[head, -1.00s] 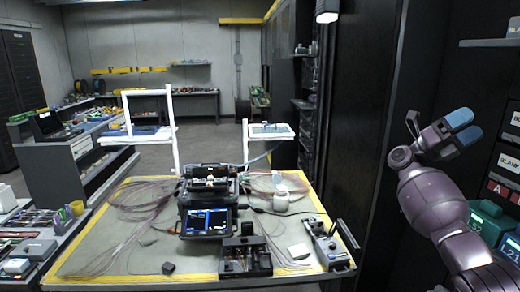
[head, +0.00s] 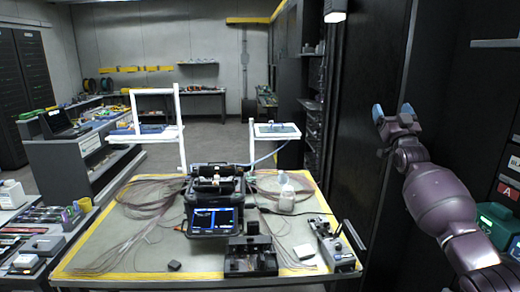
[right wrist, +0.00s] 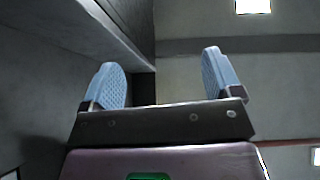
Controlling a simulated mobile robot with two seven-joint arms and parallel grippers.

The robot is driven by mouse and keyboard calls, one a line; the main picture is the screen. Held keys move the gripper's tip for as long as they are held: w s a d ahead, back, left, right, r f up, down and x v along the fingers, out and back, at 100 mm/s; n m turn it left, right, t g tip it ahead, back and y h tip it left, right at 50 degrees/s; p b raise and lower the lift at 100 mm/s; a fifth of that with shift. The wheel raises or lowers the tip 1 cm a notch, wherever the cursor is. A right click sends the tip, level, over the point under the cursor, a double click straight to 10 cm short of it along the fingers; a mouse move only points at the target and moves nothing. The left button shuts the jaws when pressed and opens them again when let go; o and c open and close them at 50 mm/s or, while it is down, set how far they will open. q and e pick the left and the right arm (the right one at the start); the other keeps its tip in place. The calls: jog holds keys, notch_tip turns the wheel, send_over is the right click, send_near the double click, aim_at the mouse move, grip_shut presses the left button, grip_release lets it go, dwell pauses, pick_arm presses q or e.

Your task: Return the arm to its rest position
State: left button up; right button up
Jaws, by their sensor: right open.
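My right gripper (head: 392,114) is raised at the right of the head view, beyond the right edge of the table and in front of a dark cabinet. Its two blue fingertips stand apart with nothing between them. In the right wrist view the open fingers (right wrist: 167,80) point up toward a wall and ceiling area. The purple right arm (head: 440,203) reaches up from the lower right corner. My left gripper does not show in the head view.
The work table (head: 130,215) holds a splicer with a lit screen (head: 213,220), a black device (head: 250,258), a grey tool (head: 337,245) and a clear jar (head: 286,198). Thin fibres lie on both sides. A dark cabinet (head: 375,130) and green bins (head: 498,222) stand close to the right arm.

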jog(key=w+d+f+n+g+h, duration=0.2)
jog(key=w+d+f+g+h, duration=0.1)
jog(key=f+g, duration=0.5)
jog(key=s+a+f+g+y, duration=0.15)
jog(key=s+f, duration=0.35)
jog(key=f, duration=0.5)
jog(key=s+a+f+n, duration=0.1)
jog(key=s+a+f, duration=0.1)
jog(key=s+f, duration=0.6)
jog(key=s+a+f, duration=0.2)
jog(key=s+f, duration=0.1)
jog(key=f, duration=0.9)
jog(key=s+a+f+g, duration=0.1)
jog(key=s+a+f, duration=0.1)
jog(key=s+f, duration=0.55)
jog(key=s+a+f+g, duration=0.15)
jog(key=s+f, duration=0.25)
jog(key=s, duration=0.6)
jog(key=s+a+f+m, duration=0.1)
jog(key=s+a+f, duration=0.1)
jog(key=s, duration=0.8)
jog(key=s+a+f+m+g, duration=0.1)
jog(key=s+a+f, duration=0.1)
jog(key=s, duration=0.8)
jog(key=shift+s+a+f+m+g+y+b, duration=0.15)
jog(key=shift+s+a+m+g+y+b, duration=0.15)
jog(key=shift+s+a+m+y+b, duration=0.15)
